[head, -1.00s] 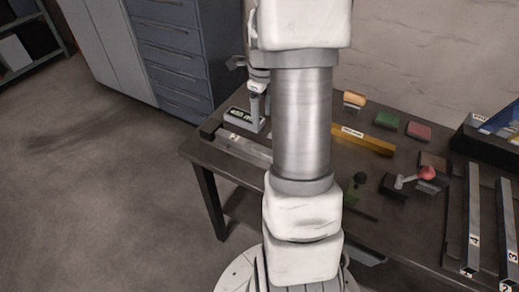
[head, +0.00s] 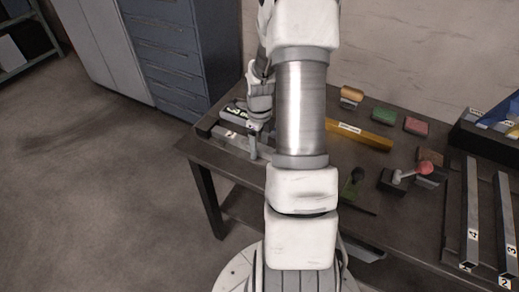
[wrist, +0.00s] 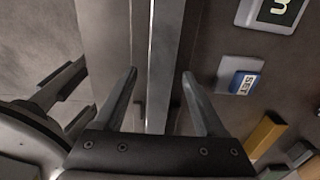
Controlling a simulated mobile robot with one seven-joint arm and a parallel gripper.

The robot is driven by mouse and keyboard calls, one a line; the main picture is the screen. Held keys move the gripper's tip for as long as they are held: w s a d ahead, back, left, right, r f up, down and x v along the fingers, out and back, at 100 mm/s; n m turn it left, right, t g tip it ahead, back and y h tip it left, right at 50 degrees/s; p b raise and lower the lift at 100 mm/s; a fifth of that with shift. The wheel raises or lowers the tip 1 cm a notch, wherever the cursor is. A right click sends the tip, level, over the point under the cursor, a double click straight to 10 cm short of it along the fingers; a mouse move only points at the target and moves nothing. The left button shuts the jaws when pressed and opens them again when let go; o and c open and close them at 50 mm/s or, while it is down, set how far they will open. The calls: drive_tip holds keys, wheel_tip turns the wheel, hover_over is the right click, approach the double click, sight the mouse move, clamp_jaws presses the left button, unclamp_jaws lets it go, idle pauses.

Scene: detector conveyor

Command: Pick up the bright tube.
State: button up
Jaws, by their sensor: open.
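A long silvery metal bar, which looks like the bright tube (wrist: 164,45), runs lengthwise between the two fingers in the wrist view. In the head view the tube (head: 237,142) lies along the left front part of the dark table. My gripper (wrist: 159,73) is open, with one finger on each side of the tube and gaps between. In the head view my gripper (head: 254,150) points down over the tube, partly covering it. The tube's right end is hidden behind my arm in the head view. I cannot tell how far the fingertips reach down.
A display box (head: 234,111) stands behind the tube; a blue SET button (wrist: 245,84) shows near the right finger. A yellow bar (head: 362,136), green block (head: 384,116), red block (head: 416,126) and red-knobbed lever (head: 424,168) lie farther right. Numbered bars (head: 472,215) lie at far right.

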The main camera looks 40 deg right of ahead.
clamp_jaws()
idle(0.3)
idle(1.1)
